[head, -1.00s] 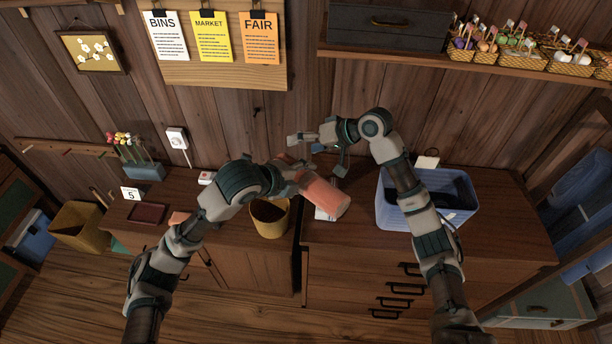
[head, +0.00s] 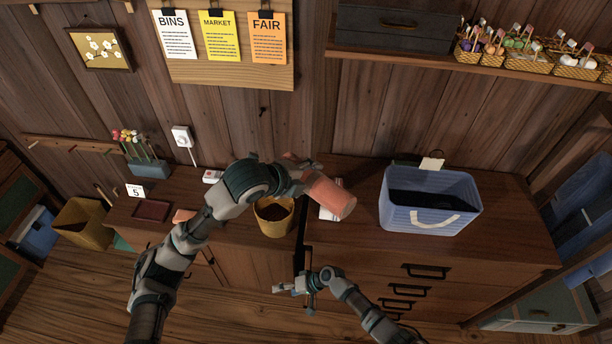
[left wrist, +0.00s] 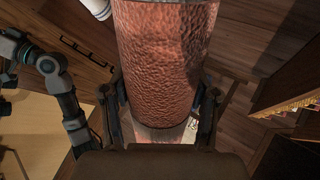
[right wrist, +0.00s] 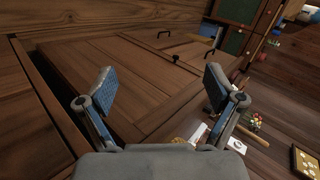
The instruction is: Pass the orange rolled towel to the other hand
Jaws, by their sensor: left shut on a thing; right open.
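The orange rolled towel (head: 332,198) is a thick, textured roll, tilted in the head view, above the counter. My left gripper (head: 302,178) is shut on its upper left end. In the left wrist view the towel (left wrist: 165,55) fills the middle between the two fingers, and its far end is cut off by the frame. My right gripper (head: 296,287) is open and empty, low in front of the cabinet and clear of the towel.
A blue bin (head: 432,205) stands on the counter to the right. A yellow pot (head: 273,222) sits below my left forearm. A white item (head: 329,214) lies partly behind the towel. The counter front between towel and bin is bare. Drawer handles (head: 426,270) stick out from the front.

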